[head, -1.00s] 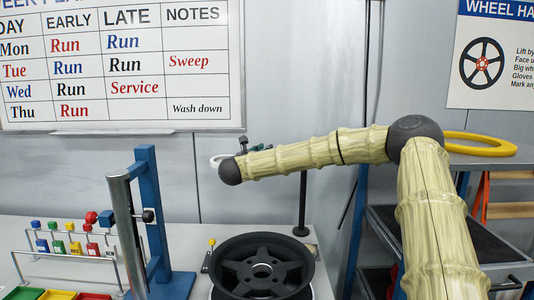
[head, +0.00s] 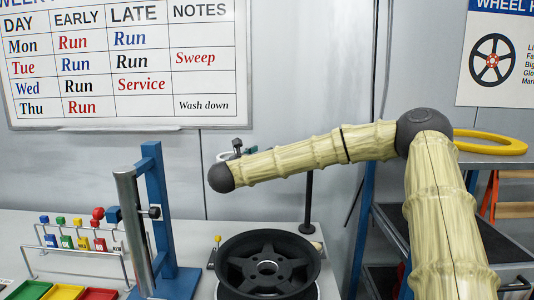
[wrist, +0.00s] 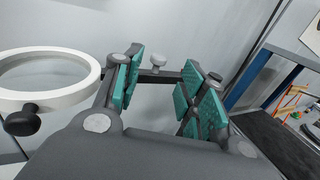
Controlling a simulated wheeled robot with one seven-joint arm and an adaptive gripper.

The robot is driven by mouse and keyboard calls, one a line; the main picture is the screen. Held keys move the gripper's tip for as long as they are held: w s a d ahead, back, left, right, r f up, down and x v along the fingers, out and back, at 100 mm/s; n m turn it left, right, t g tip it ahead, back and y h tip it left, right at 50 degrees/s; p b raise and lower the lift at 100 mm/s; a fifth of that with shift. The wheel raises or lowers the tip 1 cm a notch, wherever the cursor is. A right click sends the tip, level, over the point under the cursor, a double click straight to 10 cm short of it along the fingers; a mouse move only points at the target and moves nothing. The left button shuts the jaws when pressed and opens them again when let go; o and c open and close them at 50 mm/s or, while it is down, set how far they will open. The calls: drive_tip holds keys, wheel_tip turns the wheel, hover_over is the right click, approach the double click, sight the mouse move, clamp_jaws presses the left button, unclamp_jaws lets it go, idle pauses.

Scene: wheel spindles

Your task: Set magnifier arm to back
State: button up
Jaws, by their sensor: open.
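The magnifier shows in the wrist view as a white ring with clear glass (wrist: 50,75) and a black knob (wrist: 20,120), at the left, beside my gripper. In the head view only a bit of the ring (head: 222,156) shows behind my arm. A dark post (head: 308,203) stands behind the black wheel. My gripper (wrist: 163,76) has teal pads held apart, open. A dark bar with a grey knob (wrist: 159,66) shows between the pads; I cannot tell whether they touch it. In the head view my gripper is mostly hidden behind my arm.
A black wheel (head: 267,265) lies on the bench below my arm. A blue frame (head: 158,210) with a grey post stands left of it. Colored tags (head: 68,233) and bins are farther left. A shelf with a yellow ring (head: 490,142) is at the right.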

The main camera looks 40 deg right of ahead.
drive_tip(key=shift+v, duration=1.65)
drive_tip(key=shift+s, duration=0.1)
